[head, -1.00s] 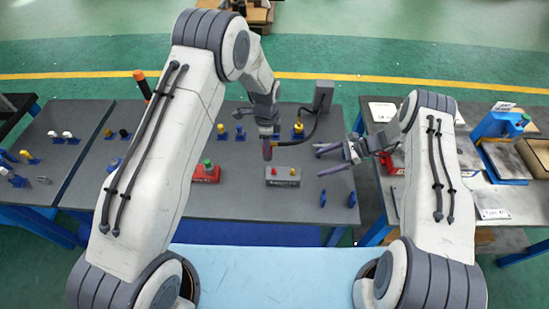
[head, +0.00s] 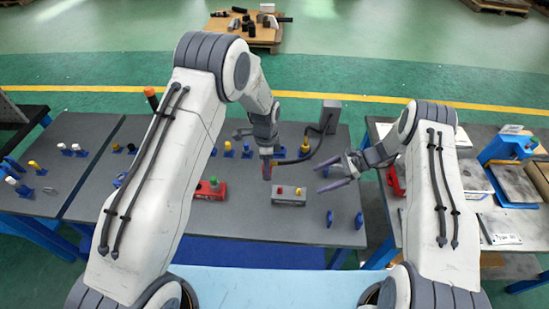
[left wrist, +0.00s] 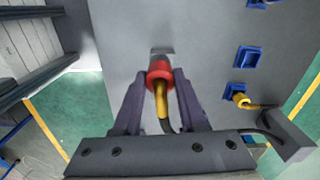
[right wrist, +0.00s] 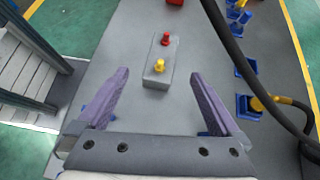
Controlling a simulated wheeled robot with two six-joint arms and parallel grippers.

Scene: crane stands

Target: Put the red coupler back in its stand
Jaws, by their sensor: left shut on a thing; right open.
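My left gripper (head: 267,168) is shut on the red coupler (left wrist: 158,74) above the middle of the grey table. In the left wrist view the coupler has a yellow sleeve and a dark cable, and a grey end points away from me. Empty blue stands (left wrist: 248,57) show to its right; one more stand (left wrist: 237,90) holds a yellow coupler (left wrist: 241,99). I cannot tell which stand belongs to the red coupler. The coupler is apart from the stands. My right gripper (head: 322,175) is open and empty above the table's right side.
A grey button box (head: 289,196) with red and yellow buttons lies below the grippers. A red box with a green button (head: 211,189) is left of it. A grey post (head: 330,115) with a cable stands at the back right. Blue pieces (head: 330,218) stand at the front right.

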